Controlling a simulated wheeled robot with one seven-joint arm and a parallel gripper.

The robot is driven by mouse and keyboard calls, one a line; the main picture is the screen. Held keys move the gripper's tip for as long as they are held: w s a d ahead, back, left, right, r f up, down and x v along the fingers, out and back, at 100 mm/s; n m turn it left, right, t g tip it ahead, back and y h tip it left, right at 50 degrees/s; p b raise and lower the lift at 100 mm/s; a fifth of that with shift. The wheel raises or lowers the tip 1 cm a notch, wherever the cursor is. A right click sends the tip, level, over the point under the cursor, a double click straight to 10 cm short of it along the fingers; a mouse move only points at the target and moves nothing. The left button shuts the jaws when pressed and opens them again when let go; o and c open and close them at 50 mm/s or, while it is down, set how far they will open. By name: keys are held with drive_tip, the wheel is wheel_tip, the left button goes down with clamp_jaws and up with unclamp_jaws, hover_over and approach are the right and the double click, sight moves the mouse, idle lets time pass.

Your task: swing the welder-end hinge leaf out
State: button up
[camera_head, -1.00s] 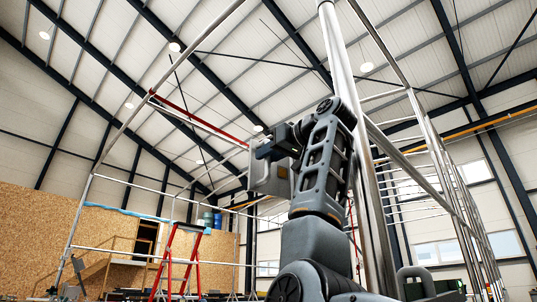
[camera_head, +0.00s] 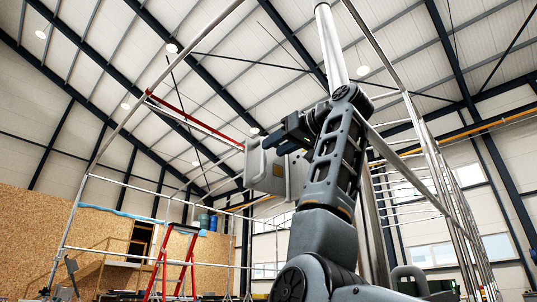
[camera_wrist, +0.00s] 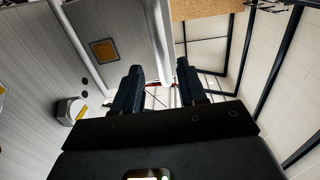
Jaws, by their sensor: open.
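My arm covers part of the panel's right side. In the wrist view my gripper (camera_wrist: 158,82) has its two dark fingers apart, with nothing held between them. A pale upright pole (camera_wrist: 160,40) shows beyond the gap between them. I cannot tell for sure which part is the welder-end hinge leaf.
A thick silver post (camera_head: 332,45) stands close behind my arm. Metal tube railings (camera_head: 440,150) rise on the right, and more tubing frames the left. A red stepladder (camera_head: 176,262) and a chipboard wall (camera_head: 30,235) stand at the left. Open air lies left of the panel.

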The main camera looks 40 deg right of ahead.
drive_tip(key=shift+s+d, duration=0.2)
drive_tip(key=shift+s, duration=1.25)
drive_tip(key=shift+a, duration=0.1)
